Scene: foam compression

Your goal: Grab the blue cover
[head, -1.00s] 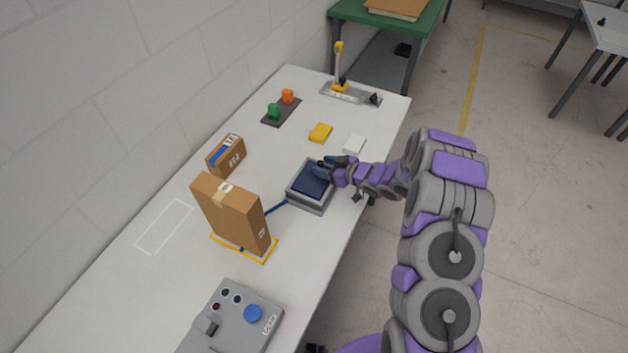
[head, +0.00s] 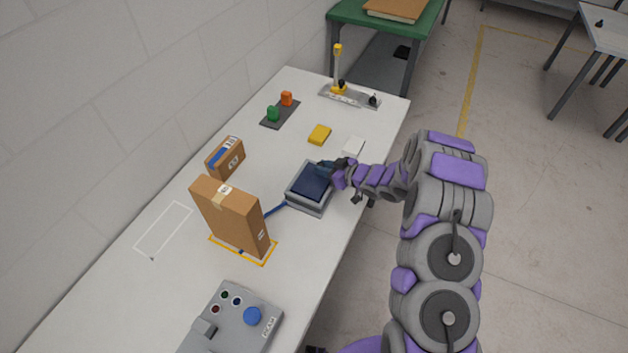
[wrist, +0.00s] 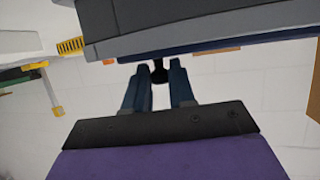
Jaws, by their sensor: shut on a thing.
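The blue cover (head: 308,182) is a dark blue panel on top of a grey box (head: 309,207) near the right edge of the table. My gripper (head: 333,169) is at the cover's far right side. In the wrist view the cover (wrist: 230,45) shows as a thin blue strip along the grey box. The fingers of my gripper (wrist: 160,80) are around a small black knob (wrist: 159,71) by the cover's edge. The gripper is shut on this knob. I cannot tell clearly whether the cover is clear of the box.
A tall cardboard box (head: 229,215) stands left of the grey box, with a smaller carton (head: 225,158) behind it. A control panel (head: 232,322) is at the near end. The wall borders the table's left.

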